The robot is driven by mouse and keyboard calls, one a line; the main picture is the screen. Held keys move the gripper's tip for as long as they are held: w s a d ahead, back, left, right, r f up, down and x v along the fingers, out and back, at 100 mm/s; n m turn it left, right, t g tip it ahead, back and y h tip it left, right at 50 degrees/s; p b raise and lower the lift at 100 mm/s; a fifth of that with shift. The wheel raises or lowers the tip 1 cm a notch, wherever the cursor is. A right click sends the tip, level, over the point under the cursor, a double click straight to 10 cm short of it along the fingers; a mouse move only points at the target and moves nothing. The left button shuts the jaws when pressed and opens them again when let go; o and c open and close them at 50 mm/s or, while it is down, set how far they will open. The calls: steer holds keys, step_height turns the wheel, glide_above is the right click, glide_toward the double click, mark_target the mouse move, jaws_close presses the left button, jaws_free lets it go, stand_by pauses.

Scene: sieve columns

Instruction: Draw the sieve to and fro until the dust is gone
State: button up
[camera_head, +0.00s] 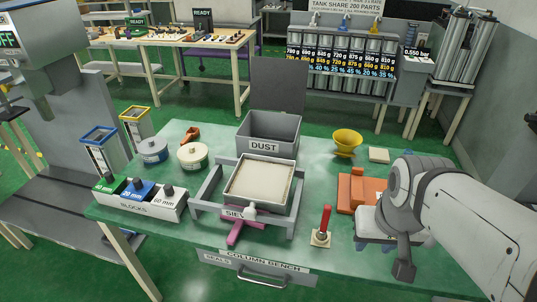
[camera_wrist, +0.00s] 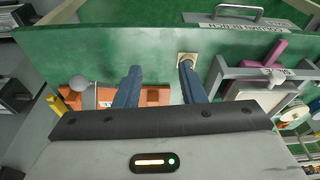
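The sieve (camera_head: 260,181) is a shallow tray with a pale, even surface, set in a grey frame (camera_head: 205,190) on the green bench. A pale knob (camera_head: 249,211) stands at its front, above a magenta bar (camera_head: 238,233). Whether dust lies in it cannot be told. The grey DUST bin (camera_head: 264,147) is behind it, its lid raised. The sieve's frame shows at the right of the wrist view (camera_wrist: 262,73). My gripper (camera_wrist: 158,70) is open with nothing seen between its fingers; it is right of the sieve, and its fingers are mostly hidden in the head view.
A red lever (camera_head: 326,221) on a cream plate stands between the sieve and my arm. An orange holder (camera_head: 358,190) is beside my arm. The BLOCKS rack (camera_head: 140,204) and two round tins are left; a yellow funnel (camera_head: 347,141) is behind right.

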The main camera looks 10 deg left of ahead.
mark_target(249, 215)
steer(key=shift+o, duration=0.4)
steer(key=shift+d, duration=0.2)
steer(key=shift+o, duration=0.9)
steer(key=shift+s+f+b, duration=0.1)
steer(key=shift+f+b, duration=0.2)
steer(key=shift+f, duration=0.1)
steer(key=shift+o, duration=0.5)
steer(key=f+n+b, duration=0.1)
steer(key=f, duration=0.1)
steer(key=a+f+n+h+b, duration=0.1)
steer(key=n+b, duration=0.1)
steer(key=shift+s+a+f+g+h, duration=0.1)
steer(key=shift+a+f+g+h, duration=0.05)
steer(key=shift+f+g+h, duration=0.2)
steer(key=w+a+f+n+t+h+b, duration=0.5)
steer(key=w+f+n+h+b, duration=0.3)
steer(key=n+b, duration=0.6)
steer(key=a+n+t+y+b, duration=0.7)
steer(key=a+n+t, duration=0.4)
steer(key=a+n, duration=0.9)
steer(key=shift+w+a+f+m+y, duration=0.1)
steer(key=shift+w+a+m+y, duration=0.2)
steer(key=shift+w, duration=0.85)
steer(key=shift+w+a+f+m, duration=0.15)
steer(key=shift+w+m, duration=0.3)
steer(key=shift+w, duration=0.7)
steer(key=shift+w+a+f+m+y, duration=0.1)
steer(key=shift+w+a+m+y, duration=0.2)
steer(key=shift+w, duration=0.85)
